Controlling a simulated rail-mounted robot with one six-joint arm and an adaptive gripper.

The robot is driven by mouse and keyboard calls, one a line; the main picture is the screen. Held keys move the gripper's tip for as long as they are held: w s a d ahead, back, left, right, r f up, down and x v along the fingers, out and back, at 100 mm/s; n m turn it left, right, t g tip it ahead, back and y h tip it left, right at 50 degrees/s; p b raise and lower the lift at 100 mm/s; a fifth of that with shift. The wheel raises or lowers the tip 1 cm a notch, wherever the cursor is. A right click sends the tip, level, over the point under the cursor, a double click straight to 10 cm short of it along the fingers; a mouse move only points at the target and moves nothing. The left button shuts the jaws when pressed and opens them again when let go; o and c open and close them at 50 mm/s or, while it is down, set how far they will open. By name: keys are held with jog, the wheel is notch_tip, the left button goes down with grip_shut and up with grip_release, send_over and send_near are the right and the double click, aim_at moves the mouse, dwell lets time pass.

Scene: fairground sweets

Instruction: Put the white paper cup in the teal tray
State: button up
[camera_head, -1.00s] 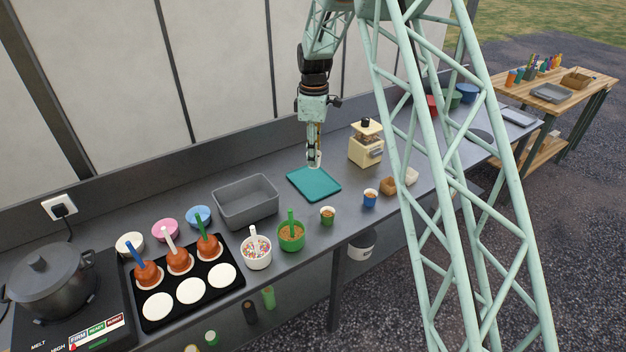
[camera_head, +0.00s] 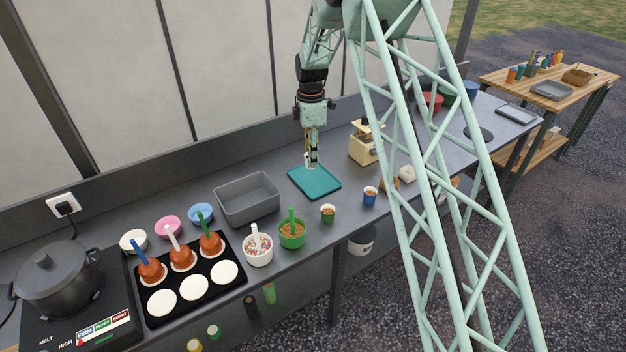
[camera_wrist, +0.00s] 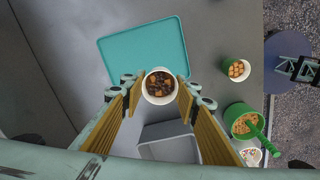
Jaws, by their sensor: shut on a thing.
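The white paper cup (camera_wrist: 146,88) is between my gripper's fingers (camera_wrist: 157,92) in the wrist view, upright, with dark and orange-brown pieces inside. My gripper (camera_head: 311,160) is shut on it. In the head view the cup (camera_head: 310,165) is small and partly hidden by the fingers, at the back edge of the teal tray. The teal tray (camera_head: 315,183) lies flat on the grey counter and looks empty. In the wrist view the cup overlaps the near edge of the tray (camera_wrist: 140,48). I cannot tell its height above the tray.
A grey bin (camera_head: 246,214) stands left of the tray, and a cream machine (camera_head: 361,148) behind right. A green cup (camera_head: 327,218), a blue cup (camera_head: 370,201), a green tub (camera_head: 292,243) and a sprinkle tub (camera_head: 258,260) line the front edge.

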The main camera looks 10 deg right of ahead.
jog(key=shift+f, duration=3.1)
jog(key=shift+f, duration=1.8)
jog(key=shift+f, duration=0.15)
jog(key=o, duration=0.9)
